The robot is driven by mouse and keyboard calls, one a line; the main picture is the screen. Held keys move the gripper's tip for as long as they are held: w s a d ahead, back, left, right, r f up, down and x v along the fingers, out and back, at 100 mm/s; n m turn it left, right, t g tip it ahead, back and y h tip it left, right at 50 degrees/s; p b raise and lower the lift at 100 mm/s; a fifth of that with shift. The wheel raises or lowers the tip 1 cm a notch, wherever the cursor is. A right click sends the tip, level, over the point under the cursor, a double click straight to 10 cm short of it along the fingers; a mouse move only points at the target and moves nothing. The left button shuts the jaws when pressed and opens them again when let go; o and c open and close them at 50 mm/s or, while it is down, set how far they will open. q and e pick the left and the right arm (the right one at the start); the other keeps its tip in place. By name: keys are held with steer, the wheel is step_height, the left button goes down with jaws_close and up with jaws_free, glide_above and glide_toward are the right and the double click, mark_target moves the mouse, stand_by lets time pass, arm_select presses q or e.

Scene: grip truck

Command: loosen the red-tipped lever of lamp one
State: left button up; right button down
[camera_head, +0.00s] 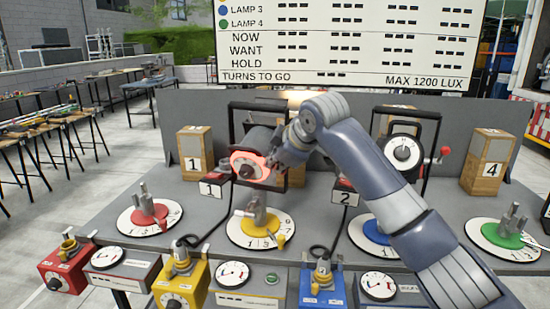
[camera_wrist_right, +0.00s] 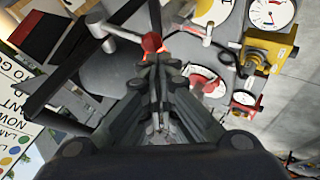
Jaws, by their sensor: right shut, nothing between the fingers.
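Lamp one (camera_head: 258,140) stands in a black bracket behind the small box marked 1 (camera_head: 213,188), with a red-ringed dial on its front. My right gripper (camera_head: 277,160) is at the right side of this lamp, its fingers shut and empty. In the right wrist view, a grey lever with a red tip (camera_wrist_right: 152,42) lies just beyond the fingertips of my right gripper (camera_wrist_right: 156,62). The tip looks very close to the fingers; I cannot tell whether they touch. In the head view my gripper and arm hide this lever. My left gripper is not in view.
A second lamp (camera_head: 402,150) with a red-tipped lever (camera_head: 445,151) stands to the right. Numbered wooden blocks (camera_head: 195,150) stand at the back. Round coloured dials with grey uprights (camera_head: 150,212) and control boxes (camera_head: 180,285) line the front. A large board (camera_head: 345,40) rises behind.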

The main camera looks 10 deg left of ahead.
steer(key=shift+w+f+n+t, duration=0.2)
steer(key=shift+f+t, duration=0.35)
steer(key=shift+f, duration=0.85)
steer(key=shift+w+f+n+t, duration=0.15)
steer(key=shift+f+t, duration=0.4)
steer(key=shift+f, duration=0.85)
